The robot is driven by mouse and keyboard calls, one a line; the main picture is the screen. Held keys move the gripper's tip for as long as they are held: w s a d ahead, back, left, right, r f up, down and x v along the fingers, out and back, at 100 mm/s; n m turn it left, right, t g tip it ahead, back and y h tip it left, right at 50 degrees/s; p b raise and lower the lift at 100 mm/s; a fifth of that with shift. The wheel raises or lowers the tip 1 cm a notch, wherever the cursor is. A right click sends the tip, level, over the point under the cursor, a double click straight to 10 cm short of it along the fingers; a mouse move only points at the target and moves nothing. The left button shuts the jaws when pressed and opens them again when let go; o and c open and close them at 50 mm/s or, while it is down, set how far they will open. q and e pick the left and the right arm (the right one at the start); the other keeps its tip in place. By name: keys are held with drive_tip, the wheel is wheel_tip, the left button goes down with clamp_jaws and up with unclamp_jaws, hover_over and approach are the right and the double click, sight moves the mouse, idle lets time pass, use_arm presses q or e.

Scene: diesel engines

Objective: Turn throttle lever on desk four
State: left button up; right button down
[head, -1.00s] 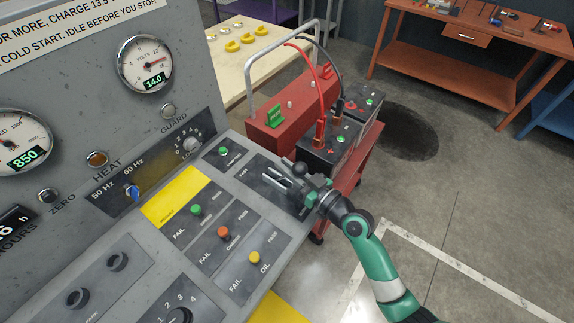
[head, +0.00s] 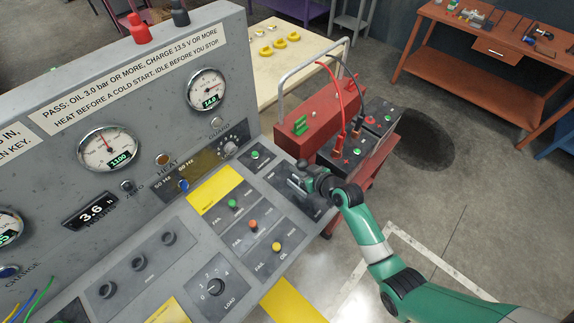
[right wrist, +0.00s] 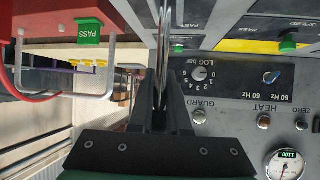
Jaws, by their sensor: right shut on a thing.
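The desk (head: 130,225) is a grey, sloped engine control console with gauges above it. The throttle lever is at its right end, on a dark panel (head: 282,190); in the head view my gripper largely hides it. In the right wrist view the lever (right wrist: 164,55) shows as a thin metal bar between my fingers. My right gripper (head: 298,183) is shut on the lever, and its green arm comes in from the lower right. The speed gauge (head: 107,148) reads 1100. My left gripper is not in view.
Pass/fail switches (head: 252,224) and a load knob (head: 215,287) sit left of the lever panel. Right behind the desk stands a red cart (head: 320,118) with batteries and cables. A wooden table (head: 265,85) is behind it. The floor at right is open.

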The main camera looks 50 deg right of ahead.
use_arm(q)
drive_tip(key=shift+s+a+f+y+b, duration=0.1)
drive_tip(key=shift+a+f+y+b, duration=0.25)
drive_tip(key=shift+b, duration=0.3)
use_arm(e)
drive_tip(key=shift+w+f, duration=0.1)
drive_tip(key=shift+w, duration=1.15)
drive_tip(key=shift+f, duration=0.2)
drive_tip(key=c, duration=0.8)
unclamp_jaws()
drive_tip(key=shift+o, duration=0.2)
